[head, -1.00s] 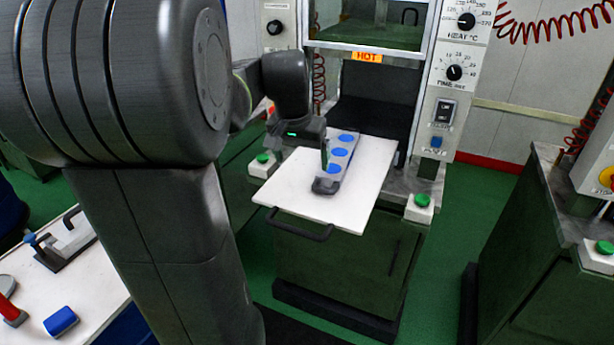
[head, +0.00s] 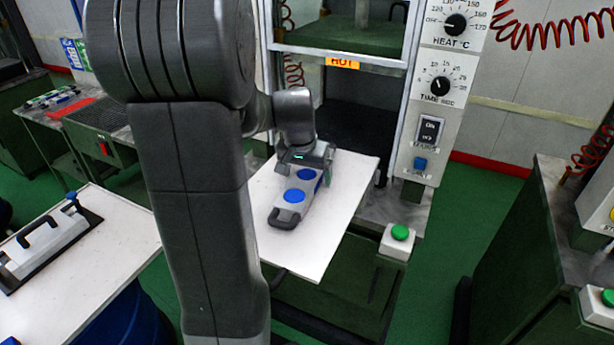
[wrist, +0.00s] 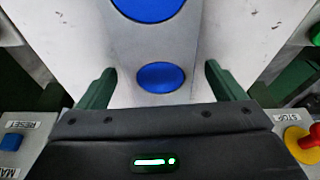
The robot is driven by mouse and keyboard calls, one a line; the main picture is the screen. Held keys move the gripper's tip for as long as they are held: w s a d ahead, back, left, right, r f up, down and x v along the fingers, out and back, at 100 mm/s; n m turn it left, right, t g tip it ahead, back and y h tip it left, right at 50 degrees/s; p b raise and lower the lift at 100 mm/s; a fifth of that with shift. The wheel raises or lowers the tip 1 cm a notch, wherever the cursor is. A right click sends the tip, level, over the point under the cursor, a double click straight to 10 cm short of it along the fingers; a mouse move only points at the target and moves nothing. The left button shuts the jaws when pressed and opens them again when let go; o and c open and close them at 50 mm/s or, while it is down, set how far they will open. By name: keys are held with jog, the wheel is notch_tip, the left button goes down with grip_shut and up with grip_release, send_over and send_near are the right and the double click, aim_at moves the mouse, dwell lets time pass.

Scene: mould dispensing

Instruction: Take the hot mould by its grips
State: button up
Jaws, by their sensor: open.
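The mould (head: 303,200), a grey bar with blue round inserts, lies on the white slide-out plate (head: 338,205) below the HOT label. A black grip (head: 283,219) shows at its near end; its far end is hidden by my gripper. My gripper (head: 318,180) is open over the far part of the mould. In the wrist view the green fingers of my gripper (wrist: 158,85) stand on either side of the mould (wrist: 158,48), with a blue insert between them. I cannot tell how high the fingertips are or whether they touch it.
The press frame with its HEAT and TIME dials (head: 440,85) stands behind and right of the plate. A green button box (head: 397,241) is at the plate's right. A white table (head: 105,255) at left holds a black-handled device (head: 45,245).

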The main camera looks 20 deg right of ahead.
jog(key=shift+c, duration=0.4)
jog(key=c, duration=1.4)
jog(key=shift+r, duration=0.15)
jog(key=shift+c, duration=1)
